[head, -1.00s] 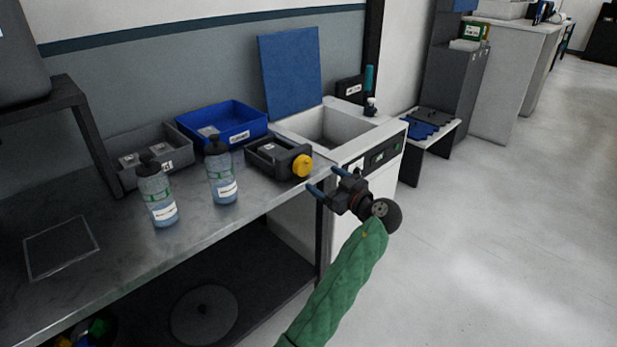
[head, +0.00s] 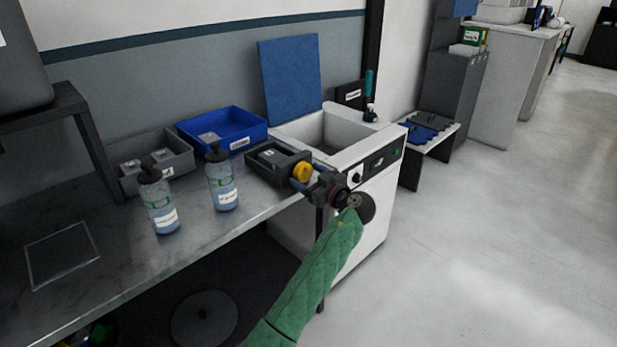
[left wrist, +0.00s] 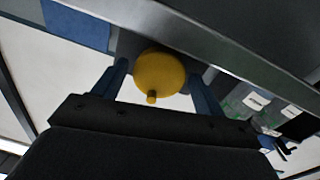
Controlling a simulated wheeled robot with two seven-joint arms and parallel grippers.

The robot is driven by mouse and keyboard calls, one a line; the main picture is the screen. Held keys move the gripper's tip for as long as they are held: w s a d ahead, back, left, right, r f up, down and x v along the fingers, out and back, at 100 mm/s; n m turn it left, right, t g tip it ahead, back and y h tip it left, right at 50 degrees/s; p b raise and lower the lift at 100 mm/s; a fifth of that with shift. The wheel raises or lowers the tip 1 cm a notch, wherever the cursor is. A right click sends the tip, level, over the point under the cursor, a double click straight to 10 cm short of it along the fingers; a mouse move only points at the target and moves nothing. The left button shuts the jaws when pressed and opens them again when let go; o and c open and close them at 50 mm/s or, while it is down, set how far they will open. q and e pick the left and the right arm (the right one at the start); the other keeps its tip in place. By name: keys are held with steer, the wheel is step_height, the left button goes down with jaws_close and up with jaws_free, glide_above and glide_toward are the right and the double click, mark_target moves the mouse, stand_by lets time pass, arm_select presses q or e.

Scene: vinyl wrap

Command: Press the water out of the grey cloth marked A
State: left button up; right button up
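A dark box-shaped press (head: 277,163) with a yellow knob (head: 302,172) on its right end stands at the bench's right edge. A grey piece with a white label (head: 268,153) shows inside it; I cannot read whether it is marked A. My left gripper (head: 315,184) is at the knob. In the left wrist view, the yellow knob (left wrist: 160,73) sits between the two blue fingers of the open gripper (left wrist: 160,82), with gaps at both sides. My right gripper is not in view.
Two labelled bottles (head: 222,182) (head: 158,203) stand on the metal bench (head: 150,262). A grey bin (head: 185,158) with grey labelled pieces and a blue bin (head: 232,122) stand behind. A white sink unit (head: 375,190) adjoins at right. Floor at right is clear.

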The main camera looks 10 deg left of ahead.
arm_select(q)
steer(key=c, duration=0.7)
steer(key=shift+c, duration=0.2)
steer(key=shift+m, duration=1.5)
steer(key=m+p, duration=0.1)
steer(key=m, duration=0.2)
steer(key=shift+r, duration=0.1)
steer(key=shift+m, duration=0.5)
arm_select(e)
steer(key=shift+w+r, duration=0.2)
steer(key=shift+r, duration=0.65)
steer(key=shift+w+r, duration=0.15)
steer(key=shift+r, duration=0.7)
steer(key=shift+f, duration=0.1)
arm_select(q)
steer(key=o, duration=1)
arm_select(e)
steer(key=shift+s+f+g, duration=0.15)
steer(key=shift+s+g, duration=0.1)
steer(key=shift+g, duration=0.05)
